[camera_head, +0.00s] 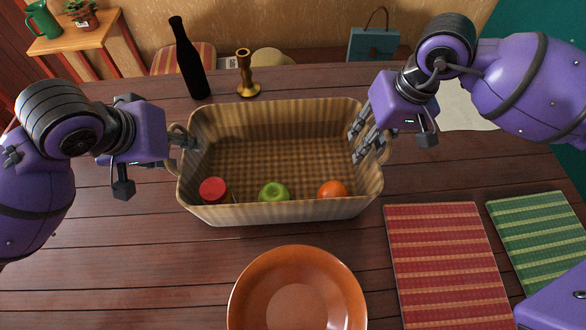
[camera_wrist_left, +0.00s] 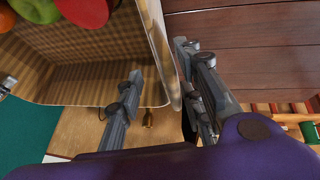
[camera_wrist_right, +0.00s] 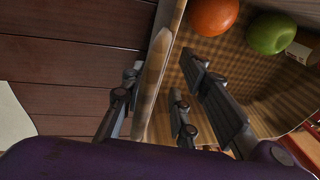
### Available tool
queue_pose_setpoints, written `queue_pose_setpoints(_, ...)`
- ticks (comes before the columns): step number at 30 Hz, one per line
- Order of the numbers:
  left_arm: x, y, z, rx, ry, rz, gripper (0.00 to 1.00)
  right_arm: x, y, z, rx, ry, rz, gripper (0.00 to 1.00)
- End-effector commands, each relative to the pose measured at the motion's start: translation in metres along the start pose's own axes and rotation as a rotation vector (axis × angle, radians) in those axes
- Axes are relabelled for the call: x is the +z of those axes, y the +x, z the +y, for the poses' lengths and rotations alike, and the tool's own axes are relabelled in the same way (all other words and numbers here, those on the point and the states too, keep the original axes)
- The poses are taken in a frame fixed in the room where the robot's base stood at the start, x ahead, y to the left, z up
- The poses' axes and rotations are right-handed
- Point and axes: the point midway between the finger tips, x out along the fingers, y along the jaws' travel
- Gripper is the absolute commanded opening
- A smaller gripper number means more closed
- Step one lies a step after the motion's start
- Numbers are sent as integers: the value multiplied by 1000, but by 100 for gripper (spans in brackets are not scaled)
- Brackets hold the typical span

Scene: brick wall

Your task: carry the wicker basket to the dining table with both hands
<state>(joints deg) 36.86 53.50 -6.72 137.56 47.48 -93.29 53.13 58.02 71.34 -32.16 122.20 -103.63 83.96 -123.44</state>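The wicker basket (camera_head: 270,213) stands level on a dark wooden table (camera_head: 110,245). It holds a red-lidded jar (camera_head: 213,190), a green apple (camera_head: 274,193) and an orange (camera_head: 333,190). My left gripper (camera_head: 186,142) is at the basket's left end, by the handle. In the left wrist view its fingers (camera_wrist_left: 160,62) are spread on either side of the basket wall. My right gripper (camera_head: 360,140) is at the right end. In the right wrist view its fingers (camera_wrist_right: 165,75) straddle the rim, with a gap on the inner side. The handles are partly hidden by the grippers.
An orange plate (camera_head: 297,290) lies in front of the basket. A red striped mat (camera_head: 447,265) and a green one (camera_head: 540,235) lie at the right. A dark bottle (camera_head: 188,65) and a brass candlestick (camera_head: 246,75) stand close behind. The front left tabletop is clear.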

Motion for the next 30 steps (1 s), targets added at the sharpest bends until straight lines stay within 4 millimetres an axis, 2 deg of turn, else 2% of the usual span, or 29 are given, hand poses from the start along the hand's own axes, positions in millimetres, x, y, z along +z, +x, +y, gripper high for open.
queue_pose_setpoints(3, -13, -23, 6, 1, 4, 7, 34, 0, 0, 0, 0, 0, 1, 28)
queue_pose_setpoints(9, -28, -53, 14, 4, 6, 6, 34, 0, 0, 0, 0, 0, 1, 28)
queue_pose_setpoints(17, -35, -68, 17, 6, 4, 2, 34, -1, -8, 0, 1, 0, 3, 28)
queue_pose_setpoints(20, -34, -68, 17, 5, 3, 1, 34, -2, -22, 1, 2, 0, 5, 28)
queue_pose_setpoints(30, -34, -67, 16, 4, 3, -1, 34, -2, -93, 1, 3, 0, 5, 28)
